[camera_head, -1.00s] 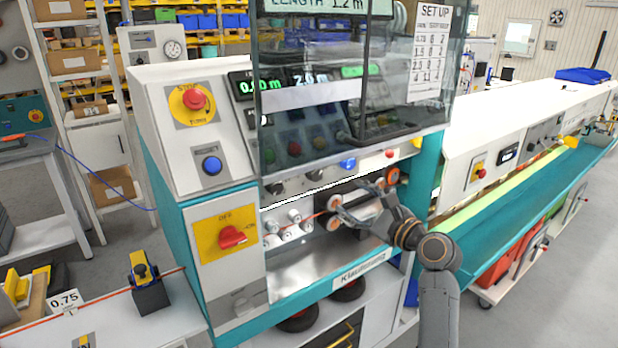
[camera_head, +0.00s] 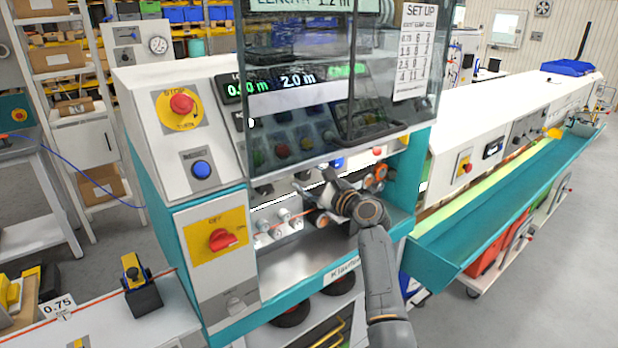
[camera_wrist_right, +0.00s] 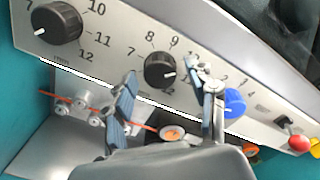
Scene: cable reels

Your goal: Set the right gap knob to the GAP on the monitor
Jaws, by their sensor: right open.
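In the right wrist view, a small black knob (camera_wrist_right: 160,70) with a white pointer mark sits on the pale panel, among numbers running from 7 to 12. A larger black knob (camera_wrist_right: 58,22) with similar numbers is to its left, and a blue knob (camera_wrist_right: 235,102) to its right. My right gripper (camera_wrist_right: 166,82) is open and empty, its fingers either side of the small knob in the picture; contact cannot be told. In the head view my right gripper (camera_head: 322,190) is in front of the machine's lower opening. The monitor (camera_head: 300,8) shows LENGTH 1.2 m; no GAP line is visible. My left gripper is out of view.
A transparent guard (camera_head: 300,100) hangs above the knobs. Rollers (camera_head: 283,217) with an orange cable lie below them. A SET UP sheet (camera_head: 416,50) is on the guard. A red ball-shaped control (camera_wrist_right: 298,142) is further right on the panel.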

